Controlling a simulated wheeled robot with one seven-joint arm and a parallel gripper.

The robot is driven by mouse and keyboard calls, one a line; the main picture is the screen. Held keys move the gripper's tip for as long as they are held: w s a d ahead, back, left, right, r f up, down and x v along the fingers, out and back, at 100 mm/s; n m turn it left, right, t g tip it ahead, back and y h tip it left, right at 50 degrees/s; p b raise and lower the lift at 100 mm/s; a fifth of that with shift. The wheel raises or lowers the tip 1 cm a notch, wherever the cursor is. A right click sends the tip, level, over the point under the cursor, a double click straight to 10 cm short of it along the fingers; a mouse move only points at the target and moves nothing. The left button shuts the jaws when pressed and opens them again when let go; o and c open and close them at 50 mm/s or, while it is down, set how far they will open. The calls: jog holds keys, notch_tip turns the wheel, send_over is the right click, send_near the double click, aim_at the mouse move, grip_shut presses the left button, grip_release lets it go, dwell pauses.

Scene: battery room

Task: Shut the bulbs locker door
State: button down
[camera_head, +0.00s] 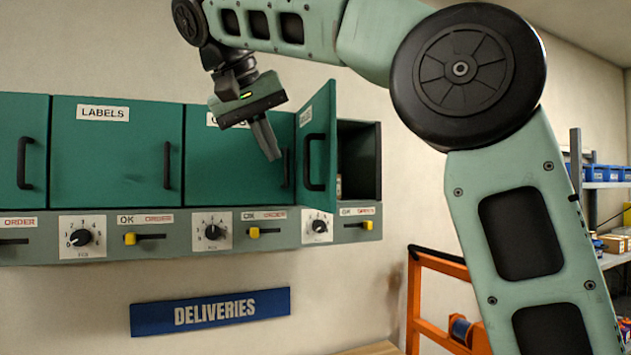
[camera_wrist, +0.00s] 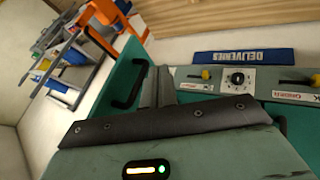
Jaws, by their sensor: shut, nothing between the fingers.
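One green locker door (camera_head: 318,165) stands swung open at the right end of the locker row, seen at a steep angle; its label is too foreshortened to read. It has a dark bar handle (camera_head: 313,162). To its right is the open, dark compartment (camera_head: 357,160), with a small pale item partly hidden inside. My gripper (camera_head: 270,152) is shut and empty, pointing down, just left of the open door and before the neighbouring closed door. In the wrist view, the fingers (camera_wrist: 158,82) show close beside a green door (camera_wrist: 116,100) and its handle (camera_wrist: 134,84); contact cannot be told.
Closed lockers, one marked LABELS (camera_head: 115,150), extend left. A grey panel (camera_head: 190,248) with knobs and yellow sliders runs below. A blue DELIVERIES sign (camera_head: 210,311) hangs underneath. An orange frame (camera_head: 440,262) and shelving (camera_head: 590,185) stand right.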

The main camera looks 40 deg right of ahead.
aim_at(311, 185)
jog(key=d+f, duration=0.2)
jog(key=d, duration=0.1)
jog(key=d+f+p, duration=0.1)
jog(key=d+f, duration=0.1)
jog(key=d, duration=0.1)
jog(key=d+f+p, duration=0.1)
jog(key=d+f, duration=0.2)
jog(key=shift+w, duration=0.15)
jog(key=shift+d+f, duration=0.1)
jog(key=shift+d, duration=0.4)
